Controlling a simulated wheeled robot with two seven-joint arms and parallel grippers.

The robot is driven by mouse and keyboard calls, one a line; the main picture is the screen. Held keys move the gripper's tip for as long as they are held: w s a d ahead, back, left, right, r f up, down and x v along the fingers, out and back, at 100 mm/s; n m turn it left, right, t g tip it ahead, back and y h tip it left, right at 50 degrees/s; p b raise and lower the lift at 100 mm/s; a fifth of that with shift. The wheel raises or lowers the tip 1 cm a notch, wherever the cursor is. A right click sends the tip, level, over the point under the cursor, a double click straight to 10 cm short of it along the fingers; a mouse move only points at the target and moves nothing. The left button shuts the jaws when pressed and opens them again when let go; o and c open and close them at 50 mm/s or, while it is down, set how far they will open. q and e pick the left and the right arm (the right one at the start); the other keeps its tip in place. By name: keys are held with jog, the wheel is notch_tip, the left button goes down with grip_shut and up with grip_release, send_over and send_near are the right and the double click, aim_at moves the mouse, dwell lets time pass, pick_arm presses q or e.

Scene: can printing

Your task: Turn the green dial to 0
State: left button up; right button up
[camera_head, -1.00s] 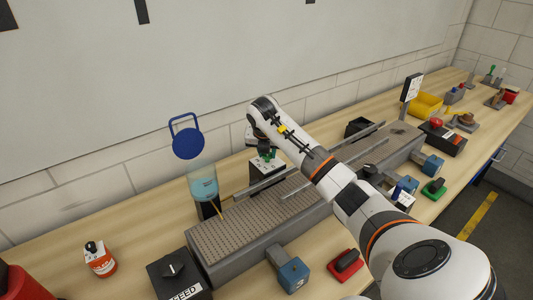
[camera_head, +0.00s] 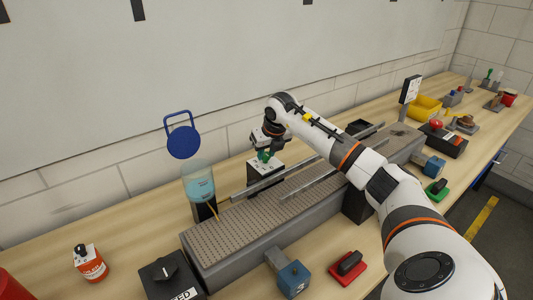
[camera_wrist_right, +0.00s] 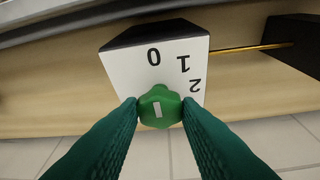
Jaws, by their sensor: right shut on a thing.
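The green dial (camera_wrist_right: 160,107) sits on the white face of a box (camera_wrist_right: 125,75). In the right wrist view the printed 0, 1 and 2 appear upside down around it. The dial's short white mark is almost upright in that view, roughly in line with the 0. My right gripper (camera_wrist_right: 160,108) is shut on the dial, one green finger on each side. In the head view the dial (camera_head: 265,156) shows small under my right gripper (camera_head: 264,155), on the box (camera_head: 266,175) behind the conveyor. My left gripper is not in view.
A perforated conveyor bed (camera_head: 225,237) with rails runs along the bench before the box. A FEED box (camera_head: 170,275), a blue block (camera_head: 293,278) and a red-based switch (camera_head: 347,268) are in front.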

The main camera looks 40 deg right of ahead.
dwell(0.4)
jog(key=o, duration=1)
jog(key=shift+c, duration=0.2)
jog(key=shift+r, duration=0.15)
jog(key=shift+s+r, duration=0.15)
jog(key=shift+r, duration=0.2)
jog(key=b+v, duration=0.2)
jog(key=v, duration=0.9)
jog(key=shift+b, duration=0.4)
jog(key=shift+s, duration=0.15)
